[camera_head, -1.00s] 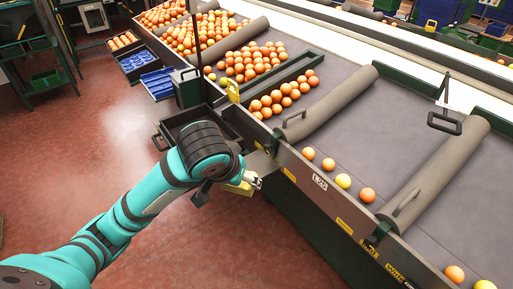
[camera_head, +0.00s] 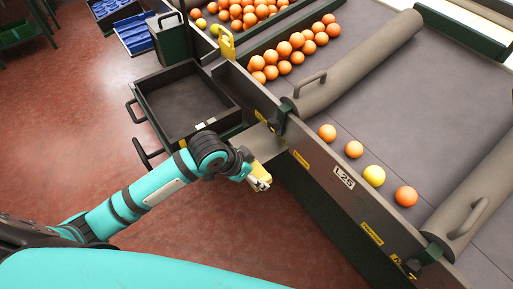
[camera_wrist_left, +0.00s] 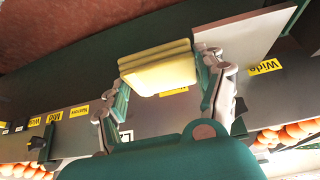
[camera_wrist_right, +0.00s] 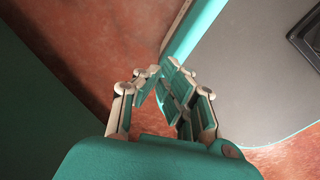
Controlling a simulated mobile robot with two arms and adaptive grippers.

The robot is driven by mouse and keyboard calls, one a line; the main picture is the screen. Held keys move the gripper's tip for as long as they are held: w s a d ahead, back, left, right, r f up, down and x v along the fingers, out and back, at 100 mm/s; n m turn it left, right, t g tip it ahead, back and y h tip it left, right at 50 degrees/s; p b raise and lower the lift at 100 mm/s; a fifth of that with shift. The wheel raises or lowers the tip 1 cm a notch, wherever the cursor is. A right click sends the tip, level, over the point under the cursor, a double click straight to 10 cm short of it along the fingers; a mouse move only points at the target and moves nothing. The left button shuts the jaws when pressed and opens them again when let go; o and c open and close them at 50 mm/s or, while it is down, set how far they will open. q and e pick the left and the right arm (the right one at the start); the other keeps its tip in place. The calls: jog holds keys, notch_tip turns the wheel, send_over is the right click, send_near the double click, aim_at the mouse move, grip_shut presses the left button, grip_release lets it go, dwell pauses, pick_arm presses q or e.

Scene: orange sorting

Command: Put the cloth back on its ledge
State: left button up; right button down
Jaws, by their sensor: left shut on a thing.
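The folded yellow cloth (camera_head: 262,171) is in my left gripper (camera_head: 261,182), beside the side wall of the sorting table. In the left wrist view the cloth (camera_wrist_left: 158,68) lies between the fingers of the left gripper (camera_wrist_left: 165,75), which are shut on it. The ledge, a flat grey plate (camera_head: 259,142), juts from the table wall just beyond the cloth. In the left wrist view the ledge (camera_wrist_left: 248,36) is to the right of the cloth, and its top is bare. My right gripper (camera_wrist_right: 161,70) shows only in its own wrist view, with its fingers apart and empty.
An open dark drawer (camera_head: 183,92) with handles stands out left of the ledge. The table's side wall (camera_head: 345,190) bears yellow labels. Oranges (camera_head: 354,149) lie on the grey belt, and a roller with a handle (camera_head: 350,65) crosses it. Red floor is free at the left.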

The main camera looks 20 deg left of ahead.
pick_arm(q)
jog(key=w+a, duration=0.1)
jog(key=w, duration=0.2)
jog(key=w+a, duration=0.1)
jog(key=w, duration=0.3)
jog(key=w+f, duration=0.1)
jog(key=w, duration=0.2)
jog(key=shift+w+a, duration=0.2)
jog(key=shift+a, duration=0.2)
send_over(260, 143)
jog(key=s+a, duration=0.1)
jog(key=s, duration=0.1)
jog(key=shift+w+f, duration=0.1)
jog(key=shift+f, duration=0.15)
jog(key=shift+w+a, duration=0.15)
jog(key=shift+w, duration=0.1)
jog(key=shift+f, duration=0.25)
notch_tip(260, 143, down, 3)
pick_arm(e)
jog(key=shift+w+a+r, duration=0.15)
jog(key=shift+w+a, duration=0.05)
jog(key=shift+w, duration=0.25)
jog(key=shift+w+a+r, duration=0.1)
jog(key=shift+w+a, duration=0.1)
jog(key=shift+w, duration=0.2)
pick_arm(q)
jog(key=shift+f, duration=0.15)
pick_arm(e)
jog(key=shift+d+f, duration=0.1)
